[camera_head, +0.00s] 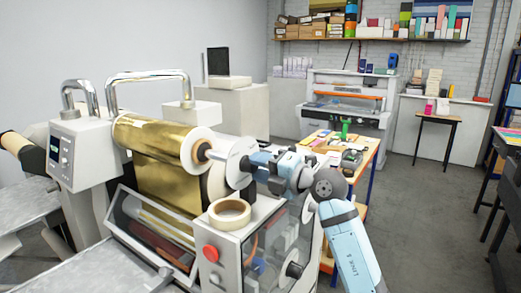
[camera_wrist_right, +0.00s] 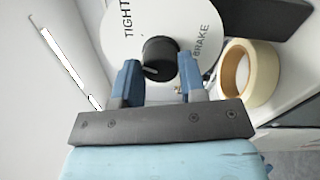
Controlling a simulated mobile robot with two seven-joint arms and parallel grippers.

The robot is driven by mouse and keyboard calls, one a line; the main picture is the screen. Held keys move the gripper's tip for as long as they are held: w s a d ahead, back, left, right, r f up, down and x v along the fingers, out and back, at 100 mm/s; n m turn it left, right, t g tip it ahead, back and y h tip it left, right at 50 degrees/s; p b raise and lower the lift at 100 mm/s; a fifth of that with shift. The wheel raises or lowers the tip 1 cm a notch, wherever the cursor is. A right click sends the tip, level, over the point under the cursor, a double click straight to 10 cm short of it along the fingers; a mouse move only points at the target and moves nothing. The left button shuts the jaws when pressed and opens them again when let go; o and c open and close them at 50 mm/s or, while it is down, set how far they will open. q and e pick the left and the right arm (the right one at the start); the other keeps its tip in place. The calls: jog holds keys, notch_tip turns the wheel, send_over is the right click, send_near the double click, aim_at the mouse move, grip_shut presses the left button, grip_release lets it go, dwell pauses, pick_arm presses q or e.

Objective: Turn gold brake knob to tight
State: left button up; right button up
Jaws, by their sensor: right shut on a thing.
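The brake knob (camera_wrist_right: 160,54) is black, on a white round dial (camera_wrist_right: 148,22) marked TIGHT at upper left and BRAKE at right in the wrist view. A short pale mark shows near the knob's lower edge; I cannot tell which setting it points to. In the head view the white dial (camera_head: 238,158) faces right at the end of the gold foil roll (camera_head: 160,150); the knob is hidden there. My right gripper (camera_wrist_right: 161,75) has its blue fingers on both sides of the knob, shut on it. It also shows in the head view (camera_head: 258,163). My left gripper is out of view.
A tape roll (camera_head: 229,211) lies on the machine top just below the dial, close to my right gripper. A red button (camera_head: 210,252) is on the machine front. A cluttered wooden table (camera_head: 372,150) stands behind my right arm. Open floor (camera_head: 430,200) is at right.

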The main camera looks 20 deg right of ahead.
pick_arm(q)
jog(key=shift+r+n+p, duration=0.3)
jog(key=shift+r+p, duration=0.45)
jog(key=shift+p, duration=0.05)
pick_arm(e)
jog(key=shift+f+m, duration=0.1)
jog(key=shift+m, duration=2.5)
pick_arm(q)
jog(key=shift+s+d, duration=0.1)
pick_arm(e)
jog(key=o, duration=0.9)
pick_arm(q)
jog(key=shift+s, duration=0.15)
pick_arm(e)
jog(key=shift+o, duration=0.2)
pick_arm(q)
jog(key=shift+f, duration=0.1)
pick_arm(e)
jog(key=shift+s, duration=0.1)
